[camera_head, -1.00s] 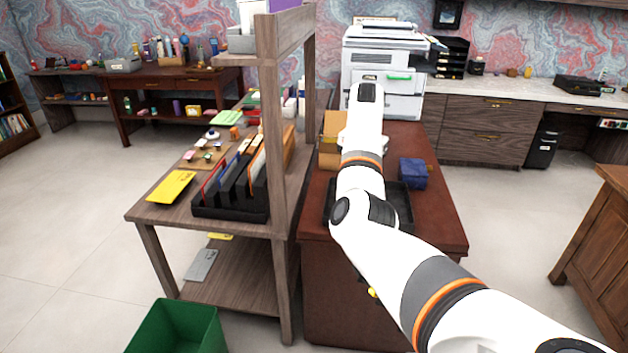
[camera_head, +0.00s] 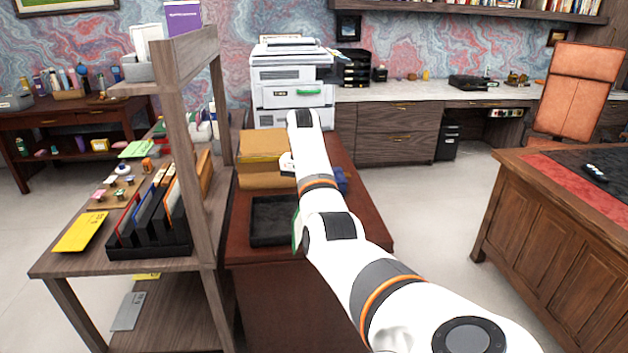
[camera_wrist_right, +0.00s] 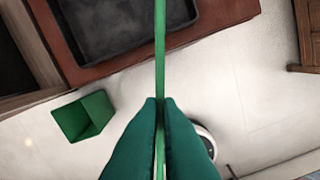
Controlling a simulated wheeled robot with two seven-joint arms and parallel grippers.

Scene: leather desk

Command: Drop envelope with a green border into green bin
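The green-bordered envelope shows edge-on as a thin green strip (camera_wrist_right: 161,50) in the right wrist view. My right gripper (camera_wrist_right: 160,103) is shut on it. In the head view a small green edge (camera_head: 297,229), likely the envelope, shows beside my right arm, which hides the gripper. The green bin (camera_wrist_right: 83,117) stands on the floor at the left of the right wrist view, apart from the gripper. It is outside the head view. My left gripper is in neither view.
A black tray (camera_head: 270,221) lies on the reddish-brown cabinet, with cardboard boxes (camera_head: 262,158) behind it. A wooden shelf (camera_head: 197,180) with a black file rack (camera_head: 151,238) stands to the left. Open floor lies between the cabinet and the desk (camera_head: 560,245) at right.

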